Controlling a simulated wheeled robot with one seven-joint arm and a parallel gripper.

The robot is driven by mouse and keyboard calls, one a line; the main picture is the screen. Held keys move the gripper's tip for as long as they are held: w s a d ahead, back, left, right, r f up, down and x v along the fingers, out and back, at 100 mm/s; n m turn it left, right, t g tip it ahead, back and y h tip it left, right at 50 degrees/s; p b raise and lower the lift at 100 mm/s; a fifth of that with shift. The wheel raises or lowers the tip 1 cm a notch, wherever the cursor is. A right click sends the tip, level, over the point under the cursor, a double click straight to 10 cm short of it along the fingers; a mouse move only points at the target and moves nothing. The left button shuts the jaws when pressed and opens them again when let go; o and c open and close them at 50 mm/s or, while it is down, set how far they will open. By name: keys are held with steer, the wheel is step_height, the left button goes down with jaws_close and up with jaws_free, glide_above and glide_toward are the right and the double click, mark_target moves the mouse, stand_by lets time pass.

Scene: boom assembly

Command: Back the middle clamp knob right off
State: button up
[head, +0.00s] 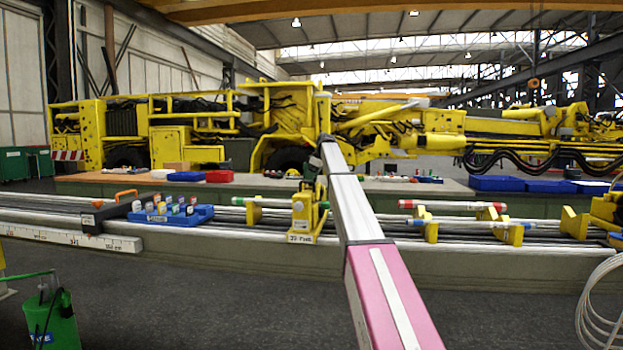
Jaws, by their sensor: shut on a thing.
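A yellow clamp (303,212) with a white label stands on the long grey rails in the middle of the bench, just left of my arm. My arm crosses the view from the bottom right and bends down at its far end over this clamp. My gripper (321,188) is small and mostly hidden there by my arm, at the clamp's upper right side. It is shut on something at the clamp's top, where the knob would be. The knob itself is hidden, so I cannot tell how far its thread is engaged.
A blue tray (172,214) of small bottles and a dark box with an orange handle (122,201) sit at left. More yellow blocks (430,228) and a red-ended white tube (440,204) lie at right. A yellow machine (225,125) stands behind.

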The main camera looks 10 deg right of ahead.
steer(key=n+g, duration=0.1)
steer(key=n, duration=0.3)
steer(key=shift+w+n+g, duration=0.15)
steer(key=shift+n+g, duration=0.15)
steer(key=shift+g, duration=0.1)
steer(key=n+g, duration=0.1)
steer(key=n, duration=0.3)
steer(key=shift+n+g, duration=0.3)
steer(key=o, duration=0.9)
